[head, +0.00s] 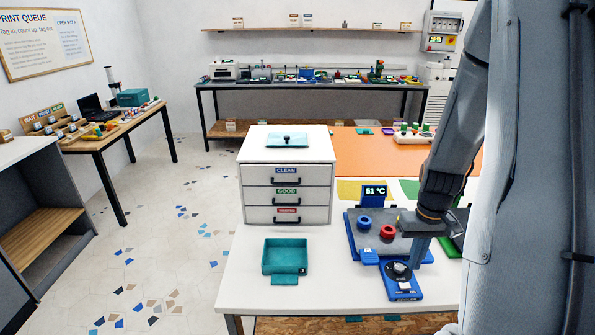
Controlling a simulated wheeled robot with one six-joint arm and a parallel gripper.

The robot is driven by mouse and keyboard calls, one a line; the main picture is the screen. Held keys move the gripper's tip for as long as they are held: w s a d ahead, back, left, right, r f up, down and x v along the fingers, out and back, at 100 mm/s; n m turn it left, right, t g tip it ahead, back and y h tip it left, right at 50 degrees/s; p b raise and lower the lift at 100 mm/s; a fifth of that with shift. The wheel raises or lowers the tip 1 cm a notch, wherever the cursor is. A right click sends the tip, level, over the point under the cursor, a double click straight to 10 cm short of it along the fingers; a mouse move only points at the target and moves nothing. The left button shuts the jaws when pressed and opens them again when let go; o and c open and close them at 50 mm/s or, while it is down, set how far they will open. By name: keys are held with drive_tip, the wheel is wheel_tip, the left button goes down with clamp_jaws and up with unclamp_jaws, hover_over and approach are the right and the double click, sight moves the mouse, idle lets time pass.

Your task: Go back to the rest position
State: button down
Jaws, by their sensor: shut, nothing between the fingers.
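My arm reaches down from the upper right of the head view. My gripper (416,262) points downward over the right part of the table, shut and empty. Its fingertips are just right of a dark round knob (399,270) on a blue base (403,291); I cannot tell whether they touch it. Behind it is a blue-edged plate (362,246) with a blue ring (364,222) and a red ring (387,232) on it. My arm hides part of the plate's right side.
A display reading 51 °C (375,191) stands behind the plate. A white drawer cabinet (287,178) and a teal tray (284,258) are on the left of the white table (330,285). An orange surface (372,149) lies behind. The tiled floor (170,240) at left is open.

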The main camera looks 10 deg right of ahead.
drive_tip(key=s+a+r+n+b, duration=0.1)
drive_tip(key=a+r+b, duration=0.1)
drive_tip(key=a, duration=1)
drive_tip(key=s+a+r+n+t+b, duration=0.1)
drive_tip(key=a+r+b, duration=0.2)
drive_tip(key=a, duration=0.9)
drive_tip(key=shift+s+r+n+b, duration=0.3)
drive_tip(key=shift+r+b, duration=0.05)
drive_tip(key=shift+r, duration=0.1)
drive_tip(key=shift+a, duration=0.1)
